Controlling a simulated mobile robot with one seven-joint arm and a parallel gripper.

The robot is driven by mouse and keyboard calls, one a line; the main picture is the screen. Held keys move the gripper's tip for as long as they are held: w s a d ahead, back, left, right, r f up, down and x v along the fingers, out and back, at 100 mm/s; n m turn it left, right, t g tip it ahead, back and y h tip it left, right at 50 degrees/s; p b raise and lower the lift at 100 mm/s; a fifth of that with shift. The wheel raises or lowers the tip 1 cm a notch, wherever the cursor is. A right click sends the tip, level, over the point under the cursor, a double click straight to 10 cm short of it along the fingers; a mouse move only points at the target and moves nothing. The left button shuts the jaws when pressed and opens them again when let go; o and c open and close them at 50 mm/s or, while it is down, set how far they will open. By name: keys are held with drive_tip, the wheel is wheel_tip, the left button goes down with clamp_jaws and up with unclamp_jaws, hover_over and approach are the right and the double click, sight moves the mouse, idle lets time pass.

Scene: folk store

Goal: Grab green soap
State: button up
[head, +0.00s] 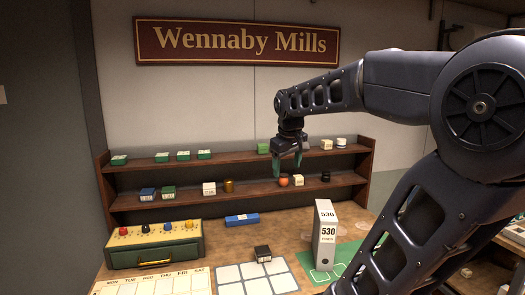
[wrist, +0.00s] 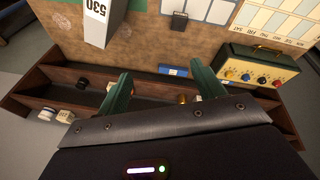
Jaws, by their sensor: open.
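Several small green boxes stand on the upper shelf in the head view: one at the far left (head: 119,160), a close group left of centre (head: 183,155), and one just left of my gripper (head: 263,148). Another green box (head: 168,192) is on the lower shelf. I cannot tell which is the green soap. My gripper (head: 288,171) points down in front of the shelves, open, just above and near an orange ball (head: 284,181). Its green fingers are spread with nothing held between them in the wrist view (wrist: 160,70). No green box shows clearly there.
The wooden shelf unit (head: 235,157) holds a gold cup (head: 228,186) and small white boxes near my gripper. On the counter stand a tall white "530" box (head: 326,234), a knobbed green box (head: 153,244), a blue box (head: 242,219) and a dark block (head: 262,253).

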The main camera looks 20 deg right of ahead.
drive_tip(key=w+r+n+g+h, duration=0.1)
drive_tip(key=w+r+n, duration=0.4)
drive_tip(key=w, duration=0.8)
drive_tip(key=n+g+h, duration=0.3)
drive_tip(key=n, duration=0.5)
hover_over(263, 146)
drive_tip(key=w+a, duration=0.3)
drive_tip(key=a, duration=0.1)
drive_tip(key=x, duration=1)
drive_tip(key=shift+s+d+f, duration=0.1)
drive_tip(key=shift+d+f, duration=0.05)
drive_tip(key=shift+f, duration=0.15)
drive_tip(key=shift+c, duration=0.2)
drive_tip(key=c, duration=1.1)
